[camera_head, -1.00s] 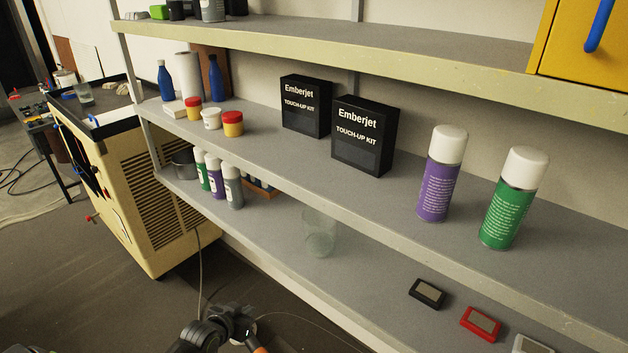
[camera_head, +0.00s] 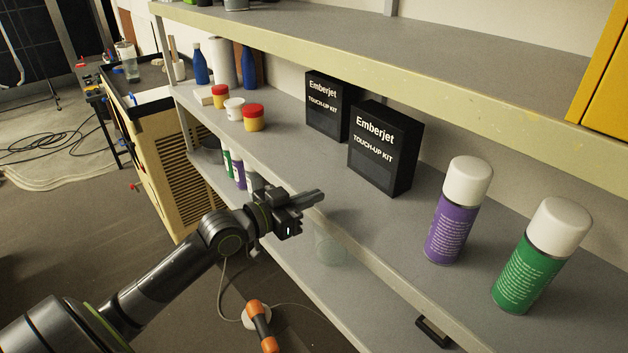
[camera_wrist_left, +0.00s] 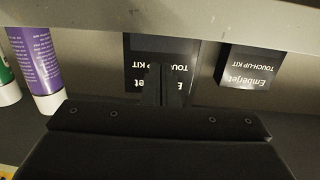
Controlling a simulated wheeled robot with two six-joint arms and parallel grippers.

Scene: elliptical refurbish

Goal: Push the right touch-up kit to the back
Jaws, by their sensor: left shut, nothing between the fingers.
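The right touch-up kit (camera_head: 383,150) is a black upright box marked Emberjet on the middle shelf. The left touch-up kit (camera_head: 330,105), a like box, stands to its left and a little farther back. My left gripper (camera_head: 318,197) is shut and empty at the shelf's front edge, in front of the right kit and apart from it. In the left wrist view, which is upside down, the shut fingers (camera_wrist_left: 167,84) overlap the right kit (camera_wrist_left: 140,62), and the left kit (camera_wrist_left: 248,66) shows to the right. My right gripper is not in view.
A purple spray can (camera_head: 452,222) and a green spray can (camera_head: 533,262) stand right of the kits. Red-lidded jars (camera_head: 253,118) and blue bottles (camera_head: 201,64) stand to the left. The upper shelf's edge (camera_head: 400,70) runs above the kits.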

